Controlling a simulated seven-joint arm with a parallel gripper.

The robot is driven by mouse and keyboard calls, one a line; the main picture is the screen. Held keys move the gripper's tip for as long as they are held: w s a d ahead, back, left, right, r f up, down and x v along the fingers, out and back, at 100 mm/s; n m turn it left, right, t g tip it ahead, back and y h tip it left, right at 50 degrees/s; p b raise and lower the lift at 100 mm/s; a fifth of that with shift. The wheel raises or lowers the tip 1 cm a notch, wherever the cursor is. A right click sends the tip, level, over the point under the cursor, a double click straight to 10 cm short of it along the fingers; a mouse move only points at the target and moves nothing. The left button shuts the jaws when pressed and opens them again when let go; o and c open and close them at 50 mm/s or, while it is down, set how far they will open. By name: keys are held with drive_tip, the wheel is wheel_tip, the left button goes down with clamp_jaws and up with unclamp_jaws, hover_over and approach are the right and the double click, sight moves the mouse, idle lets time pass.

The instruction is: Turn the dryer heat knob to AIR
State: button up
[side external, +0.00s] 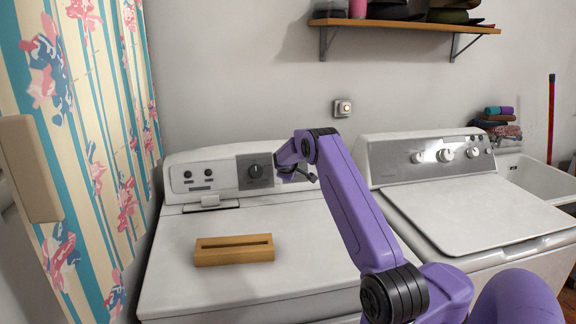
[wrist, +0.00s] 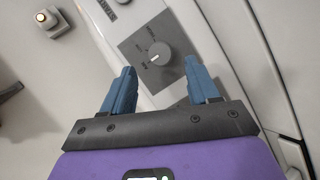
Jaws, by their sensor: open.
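The dark round knob (side external: 255,171) sits on a grey square panel (side external: 244,184) at the right part of the left machine's console. In the wrist view the knob (wrist: 159,53) has a light pointer line and small printed labels around it, too small to read surely. My gripper (wrist: 159,65) is open and empty, its two blue fingers apart with the knob ahead, roughly centred between the tips. In the side view my gripper (side external: 300,172) is just right of the knob. I cannot tell whether the fingers touch it.
A wooden slotted block (side external: 234,250) lies on the left machine's lid. A second white machine (side external: 470,205) with several knobs stands to the right. A lit wall switch (side external: 342,108) is above, below a wooden shelf (side external: 405,25). A patterned curtain (side external: 85,130) hangs at the left.

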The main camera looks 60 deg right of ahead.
drive_tip(key=v, duration=1.2)
drive_tip(key=shift+a+r, duration=0.2)
drive_tip(key=shift+a, duration=0.1)
drive_tip(key=w+a+r+n+t+y, duration=0.1)
drive_tip(key=w+a+y, duration=0.15)
drive_tip(key=a, duration=0.75)
drive_tip(key=w+a+n+y, duration=0.2)
drive_tip(key=w+a, duration=0.2)
drive_tip(key=a, duration=0.6)
drive_tip(key=s+a+n+y, duration=0.1)
drive_tip(key=s+a+y, duration=0.15)
drive_tip(key=a, duration=0.35)
drive_tip(key=s+a+f+n+g+y, duration=0.1)
drive_tip(key=s+a+n+g+y, duration=0.1)
drive_tip(key=s, duration=1.6)
drive_tip(key=s+a+f+n+g+y, duration=0.2)
drive_tip(key=s+n, duration=0.3)
drive_tip(key=s, duration=1.2)
drive_tip(key=shift+s+g+y, duration=0.3)
drive_tip(key=shift+s+g, duration=0.1)
drive_tip(key=shift+g, duration=0.2)
